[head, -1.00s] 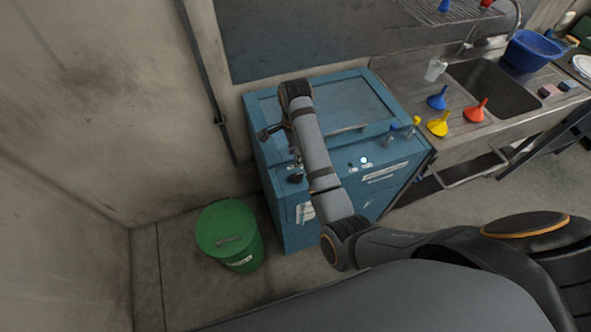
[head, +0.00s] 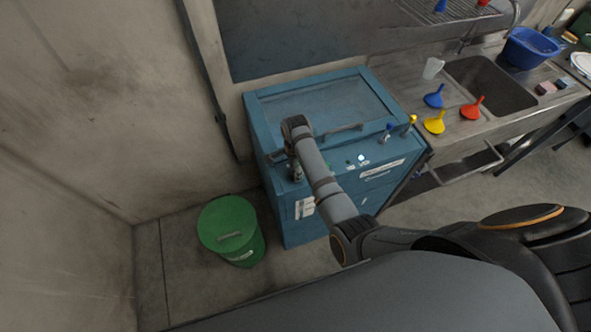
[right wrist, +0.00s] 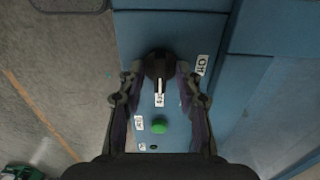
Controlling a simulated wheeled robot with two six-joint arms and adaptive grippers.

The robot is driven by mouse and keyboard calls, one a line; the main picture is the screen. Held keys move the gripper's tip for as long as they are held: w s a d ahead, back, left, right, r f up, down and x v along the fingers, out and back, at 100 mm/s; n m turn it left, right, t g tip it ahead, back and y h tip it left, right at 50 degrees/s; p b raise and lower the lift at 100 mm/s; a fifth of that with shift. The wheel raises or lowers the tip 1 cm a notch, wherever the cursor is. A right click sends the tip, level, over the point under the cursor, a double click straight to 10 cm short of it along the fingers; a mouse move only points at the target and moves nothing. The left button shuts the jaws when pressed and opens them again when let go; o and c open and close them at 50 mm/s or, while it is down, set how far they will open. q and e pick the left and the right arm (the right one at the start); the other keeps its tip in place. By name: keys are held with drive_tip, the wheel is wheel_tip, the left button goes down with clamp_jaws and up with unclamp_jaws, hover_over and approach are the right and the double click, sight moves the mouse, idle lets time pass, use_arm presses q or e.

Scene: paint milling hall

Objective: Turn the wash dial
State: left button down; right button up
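The wash dial (right wrist: 158,64) is a round black knob on a blue panel, with a white pointer line aimed down in the right wrist view. A label reading "Off" (right wrist: 202,65) is to its right; small labels are below it and lower left, their words hard to read. My right gripper (right wrist: 158,74) is open, one finger on each side of the dial; I cannot tell whether either touches it. In the head view the right gripper (head: 291,169) is at the left end of the blue washer's front (head: 385,170), mostly hidden by its arm. My left gripper is out of view.
A green button (right wrist: 159,127) is below the dial, between the fingers. A green lidded drum (head: 231,228) stands left of the washer. A steel sink counter (head: 455,145) with blue, yellow and red funnels adjoins on the right. A concrete wall is at left.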

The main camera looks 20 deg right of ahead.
clamp_jaws()
drive_tip(key=shift+n, duration=0.3)
drive_tip(key=n, duration=1.1)
drive_tip(key=shift+w+n, duration=0.1)
drive_tip(key=shift+n, duration=0.3)
drive_tip(key=n, duration=0.5)
drive_tip(key=shift+r, duration=0.1)
drive_tip(key=shift+n, duration=0.4)
drive_tip(key=shift+o, duration=0.7)
unclamp_jaws()
